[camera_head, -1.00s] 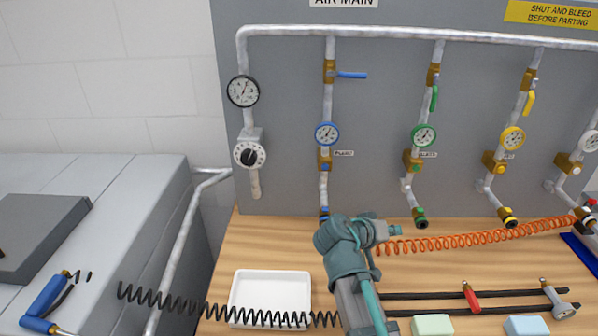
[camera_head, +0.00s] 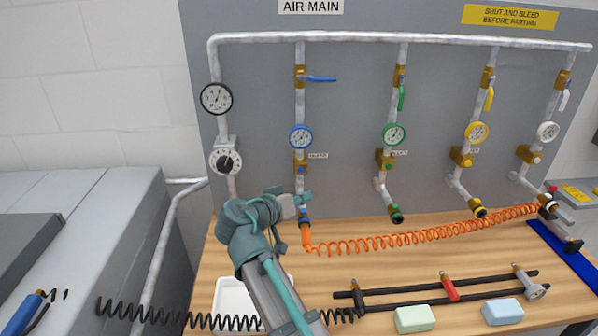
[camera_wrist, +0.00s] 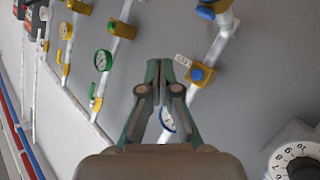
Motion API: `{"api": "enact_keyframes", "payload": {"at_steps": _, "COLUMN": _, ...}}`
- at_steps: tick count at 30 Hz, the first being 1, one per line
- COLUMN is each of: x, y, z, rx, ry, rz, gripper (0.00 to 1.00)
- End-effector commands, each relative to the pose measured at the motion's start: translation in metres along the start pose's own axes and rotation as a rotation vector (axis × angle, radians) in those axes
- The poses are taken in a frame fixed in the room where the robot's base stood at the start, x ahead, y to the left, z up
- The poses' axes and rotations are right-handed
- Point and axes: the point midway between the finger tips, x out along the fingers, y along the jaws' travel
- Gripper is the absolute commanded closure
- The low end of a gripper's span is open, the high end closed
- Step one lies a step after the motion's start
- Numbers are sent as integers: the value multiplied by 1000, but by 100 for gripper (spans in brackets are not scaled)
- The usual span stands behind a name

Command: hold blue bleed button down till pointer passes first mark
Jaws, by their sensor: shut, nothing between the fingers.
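The blue bleed button (camera_head: 301,170) sits on a brass block under the blue-rimmed gauge (camera_head: 301,137) on the blue drop. In the wrist view the button (camera_wrist: 199,74) shows clear of my fingers, to their right. The blue gauge (camera_wrist: 168,120) is mostly hidden behind my fingers there. Its pointer and marks are too small to read. My gripper (camera_wrist: 157,68) is shut with its fingertips together and holds nothing. In the head view my gripper (camera_head: 305,199) is low in front of the blue drop, below the button. I see no contact with the button.
An orange coiled hose (camera_head: 400,240) runs from near the blue drop's lower end to the right. Green (camera_head: 394,135), yellow (camera_head: 476,132) and white (camera_head: 548,131) gauges stand to the right. A regulator dial (camera_head: 226,162) is left. A white tray (camera_head: 226,295) lies partly behind my arm.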

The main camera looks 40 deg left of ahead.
Motion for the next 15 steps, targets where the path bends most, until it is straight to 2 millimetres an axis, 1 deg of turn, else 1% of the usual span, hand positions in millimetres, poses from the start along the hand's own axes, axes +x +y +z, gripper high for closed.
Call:
{"api": "enact_keyframes", "payload": {"at_steps": 8, "x": 4, "y": -4, "z": -4, "rx": -1, "ry": -1, "rz": 0, "gripper": 100}}
{"api": "enact_keyframes", "payload": {"at_steps": 15, "x": 19, "y": -15, "z": -16, "rx": -1, "ry": -1, "rz": -1, "gripper": 100}}
